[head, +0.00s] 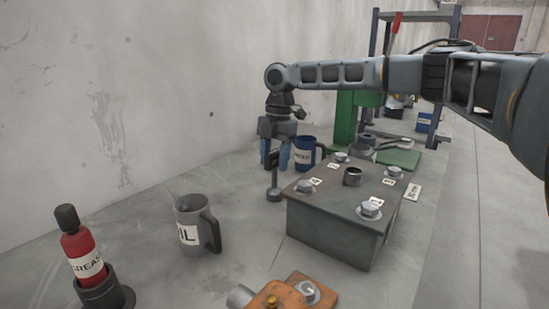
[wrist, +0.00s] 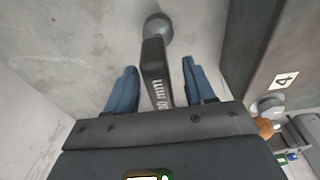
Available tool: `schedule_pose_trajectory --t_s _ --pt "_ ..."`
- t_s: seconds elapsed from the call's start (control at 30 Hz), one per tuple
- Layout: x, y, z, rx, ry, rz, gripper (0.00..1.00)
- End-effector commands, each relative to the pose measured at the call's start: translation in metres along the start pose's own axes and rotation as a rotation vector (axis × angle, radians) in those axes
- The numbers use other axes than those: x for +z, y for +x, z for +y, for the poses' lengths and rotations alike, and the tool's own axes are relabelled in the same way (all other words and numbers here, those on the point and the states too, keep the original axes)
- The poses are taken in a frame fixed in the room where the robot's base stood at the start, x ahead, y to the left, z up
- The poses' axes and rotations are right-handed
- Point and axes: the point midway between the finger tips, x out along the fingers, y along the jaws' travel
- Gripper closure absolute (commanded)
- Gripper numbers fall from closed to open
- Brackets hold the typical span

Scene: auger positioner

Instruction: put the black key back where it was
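The black key (head: 273,178) stands upright beside the left side of the grey box, its round socket end low at the bench surface. In the wrist view the key (wrist: 154,72) shows a dark flat body with partly readable "mm" lettering and a grey round end. My gripper (head: 274,160) points down over the key. Its two blue fingers are spread on either side of the key, and the wrist view shows a gap on both sides, so the gripper (wrist: 158,82) is open and not touching it.
The grey box (head: 333,231) has numbered bolts on its lid and stands close to the right of the key. A blue mug (head: 305,153) is behind, a grey oil jug (head: 194,228) front left, a red grease bottle (head: 82,252) farther left. An orange part (head: 283,297) lies in front.

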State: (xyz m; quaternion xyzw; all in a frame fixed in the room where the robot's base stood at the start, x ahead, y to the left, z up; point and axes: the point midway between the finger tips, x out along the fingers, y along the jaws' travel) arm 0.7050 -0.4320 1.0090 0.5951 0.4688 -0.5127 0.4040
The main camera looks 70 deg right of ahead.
Motion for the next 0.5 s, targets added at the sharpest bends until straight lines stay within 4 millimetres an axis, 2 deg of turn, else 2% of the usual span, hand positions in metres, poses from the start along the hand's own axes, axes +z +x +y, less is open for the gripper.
schedule_pose_trajectory --t_s 0.3,0.5 --pt "0.000 -0.003 0.000 0.000 0.000 0.000 0.47" --pt "0.000 -0.035 0.000 0.003 0.001 0.001 0.47"
